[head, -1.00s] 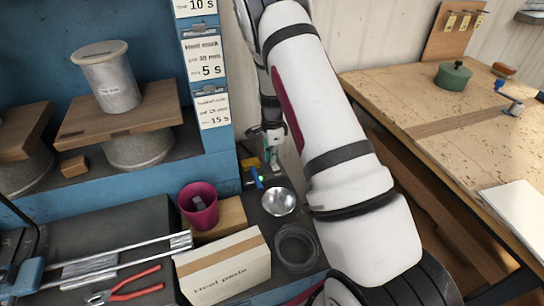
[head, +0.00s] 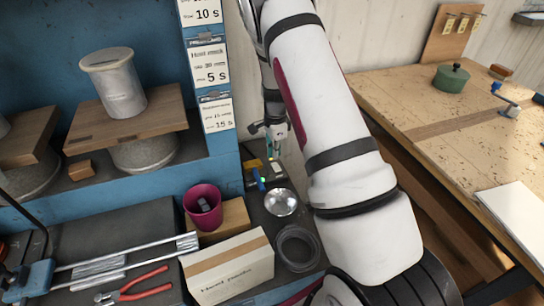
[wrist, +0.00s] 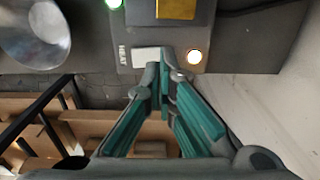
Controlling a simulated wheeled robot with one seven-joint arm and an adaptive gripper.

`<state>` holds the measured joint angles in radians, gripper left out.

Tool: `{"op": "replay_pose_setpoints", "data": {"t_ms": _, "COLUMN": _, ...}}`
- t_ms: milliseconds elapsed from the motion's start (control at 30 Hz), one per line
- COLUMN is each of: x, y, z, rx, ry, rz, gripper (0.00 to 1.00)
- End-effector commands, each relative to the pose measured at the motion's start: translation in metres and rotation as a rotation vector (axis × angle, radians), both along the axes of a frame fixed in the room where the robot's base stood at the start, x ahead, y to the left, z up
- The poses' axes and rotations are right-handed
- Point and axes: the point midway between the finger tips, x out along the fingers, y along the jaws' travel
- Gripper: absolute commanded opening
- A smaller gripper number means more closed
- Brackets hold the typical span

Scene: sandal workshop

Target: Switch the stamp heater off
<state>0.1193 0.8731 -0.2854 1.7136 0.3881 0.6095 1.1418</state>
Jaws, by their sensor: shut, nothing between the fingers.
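The stamp heater (head: 252,182) is a small dark box on the bench beside the blue shelf, partly hidden by my arm. In the wrist view its grey top (wrist: 225,14) carries a "HEAT" label, a white switch (wrist: 146,57), a glowing warm-white lamp (wrist: 194,57), a brass-yellow block (wrist: 176,8) and a green light (wrist: 114,3). My gripper (wrist: 165,72) is shut and empty, its teal fingertips between switch and lamp in the picture. Whether they touch the box is unclear. In the head view my gripper (head: 276,148) is small, at the heater's far end.
A magenta cup (head: 203,206), a cardboard box (head: 230,268) and red pliers (head: 135,285) are to the left. A wooden table (head: 400,88) stands at the right.

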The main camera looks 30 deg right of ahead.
Motion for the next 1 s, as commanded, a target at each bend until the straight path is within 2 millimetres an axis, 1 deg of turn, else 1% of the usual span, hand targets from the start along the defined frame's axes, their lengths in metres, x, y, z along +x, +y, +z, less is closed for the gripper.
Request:
{"op": "replay_pose_setpoints", "data": {"t_ms": 33, "x": -0.005, "y": -0.004, "z": 0.016, "rx": -0.001, "ry": -0.004, "rz": -0.002, "gripper": 0.00}}
{"op": "replay_pose_setpoints", "data": {"t_ms": 100, "x": 0.000, "y": -0.005, "z": 0.029, "rx": -0.002, "ry": -0.006, "rz": 0.001, "gripper": 0.00}}
{"op": "replay_pose_setpoints", "data": {"t_ms": 300, "x": 0.007, "y": -0.005, "z": 0.070, "rx": -0.001, "ry": -0.005, "rz": 0.001, "gripper": 0.00}}
{"op": "replay_pose_setpoints", "data": {"t_ms": 400, "x": 0.008, "y": -0.006, "z": 0.087, "rx": -0.002, "ry": -0.004, "rz": 0.001, "gripper": 0.00}}
{"op": "replay_pose_setpoints", "data": {"t_ms": 500, "x": 0.010, "y": -0.006, "z": 0.098, "rx": -0.002, "ry": -0.003, "rz": 0.001, "gripper": 0.00}}
{"op": "replay_pose_setpoints", "data": {"t_ms": 600, "x": 0.010, "y": -0.006, "z": 0.106, "rx": 0.000, "ry": -0.002, "rz": 0.000, "gripper": 0.00}}
{"op": "replay_pose_setpoints", "data": {"t_ms": 700, "x": 0.011, "y": -0.006, "z": 0.109, "rx": 0.000, "ry": -0.001, "rz": 0.000, "gripper": 0.00}}
{"op": "replay_pose_setpoints", "data": {"t_ms": 1000, "x": 0.010, "y": -0.006, "z": 0.109, "rx": 0.000, "ry": -0.001, "rz": 0.000, "gripper": 0.00}}
